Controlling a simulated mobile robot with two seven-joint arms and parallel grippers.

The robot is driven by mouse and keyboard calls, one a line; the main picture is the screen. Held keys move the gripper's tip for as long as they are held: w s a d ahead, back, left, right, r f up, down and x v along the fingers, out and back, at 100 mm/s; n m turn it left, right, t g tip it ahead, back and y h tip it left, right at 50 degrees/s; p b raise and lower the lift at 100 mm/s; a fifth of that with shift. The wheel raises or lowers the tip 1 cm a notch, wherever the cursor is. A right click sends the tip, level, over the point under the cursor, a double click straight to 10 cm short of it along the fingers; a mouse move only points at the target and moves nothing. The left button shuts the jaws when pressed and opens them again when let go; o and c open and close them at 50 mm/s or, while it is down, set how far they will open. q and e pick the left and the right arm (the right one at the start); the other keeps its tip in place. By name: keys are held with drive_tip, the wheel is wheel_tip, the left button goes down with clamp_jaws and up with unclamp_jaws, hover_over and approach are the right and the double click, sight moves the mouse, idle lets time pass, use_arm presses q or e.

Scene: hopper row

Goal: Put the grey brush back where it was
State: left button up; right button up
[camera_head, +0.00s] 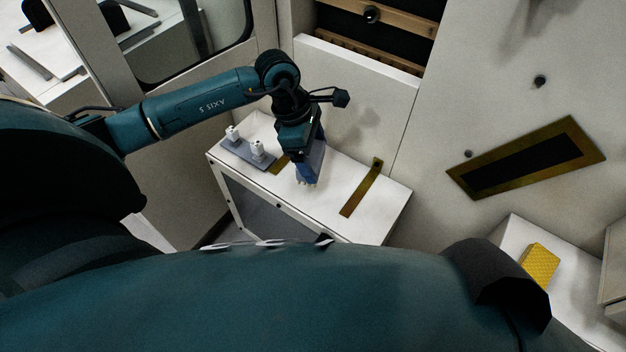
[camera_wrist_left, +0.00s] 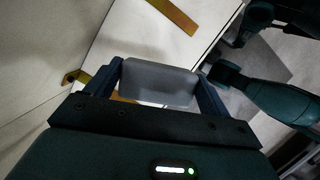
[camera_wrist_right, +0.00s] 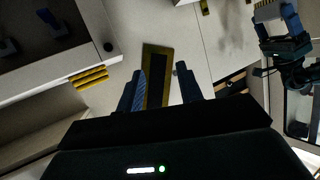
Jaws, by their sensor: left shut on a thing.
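My left gripper (camera_head: 305,172) is over the white cabinet top (camera_head: 328,199). It is shut on the grey brush, whose grey block (camera_wrist_left: 160,84) sits between the two fingers in the left wrist view. Pale bristle tips show below the fingers in the head view; I cannot tell whether they touch the top. The brush (camera_wrist_right: 268,12) also shows at the upper right of the right wrist view. One brass strip (camera_head: 278,164) lies just left of the gripper, another (camera_head: 361,188) to its right. My right gripper (camera_wrist_right: 160,88) is open, with nothing between its fingers.
A grey tray (camera_head: 240,156) with two white fittings stands on the cabinet's left end. The wall rises behind the cabinet, with a brass-framed dark slot (camera_head: 526,158) at the right. A yellow block (camera_head: 539,263) lies on a white surface at lower right. The cabinet top between the strips is bare.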

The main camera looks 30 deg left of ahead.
use_arm(q)
wheel_tip(320, 180, down, 3)
drive_tip(key=shift+f+b, duration=0.1)
drive_tip(key=shift+b, duration=0.45)
wheel_tip(320, 180, down, 3)
drive_tip(key=shift+f+b, duration=0.15)
drive_tip(key=shift+b, duration=1)
use_arm(e)
drive_tip(key=shift+f+n, duration=0.5)
drive_tip(key=shift+f, duration=0.25)
use_arm(q)
drive_tip(key=o, duration=1)
drive_tip(key=shift+c, duration=0.2)
drive_tip(key=shift+r, duration=0.2)
use_arm(e)
drive_tip(key=shift+r, duration=0.1)
